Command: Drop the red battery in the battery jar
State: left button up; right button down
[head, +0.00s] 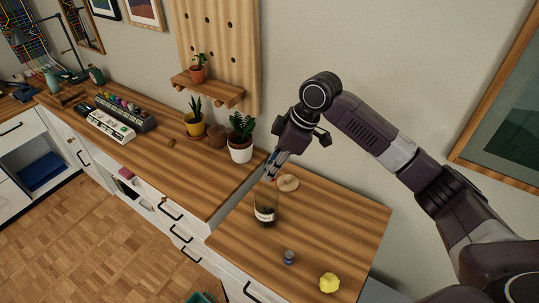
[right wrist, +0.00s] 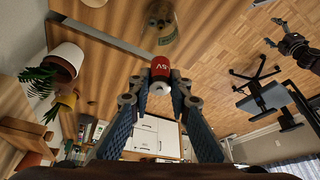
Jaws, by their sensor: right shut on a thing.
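The red battery (right wrist: 160,70), with white lettering and a pale end, sits between the fingertips of my right gripper (right wrist: 158,88). My right gripper is shut on it. In the head view this gripper (head: 274,166) is just above the glass battery jar (head: 266,207), and I cannot make out the battery there. The jar stands upright on the desk, has a pale label and looks dark at the bottom. In the right wrist view the jar (right wrist: 158,24) shows beyond the battery, apart from it.
A round wooden disc (head: 288,183) lies beside the jar. A small blue-grey item (head: 289,257) and a yellow lump (head: 329,282) are nearer the front. A potted plant (head: 241,147) stands to the left on the neighbouring worktop. The desk's right side is clear.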

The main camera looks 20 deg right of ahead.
jog(key=w+n+p, duration=0.1)
jog(key=n, duration=0.1)
jog(key=g+b, duration=0.1)
jog(key=b, duration=0.6)
send_over(267, 208)
jog(key=w+d, duration=0.2)
jog(key=w, duration=0.3)
notch_tip(267, 208, down, 8)
pick_arm(q)
jog(key=f, duration=0.2)
jog(key=s+f, duration=0.1)
jog(key=f, duration=0.2)
jog(key=shift+s+a+f, duration=0.1)
jog(key=shift+f, duration=0.25)
pick_arm(e)
jog(key=shift+s+d+n, duration=0.15)
jog(key=shift+d+n, duration=0.05)
jog(key=shift+n, duration=0.2)
jog(key=c, duration=1.7)
grip_release()
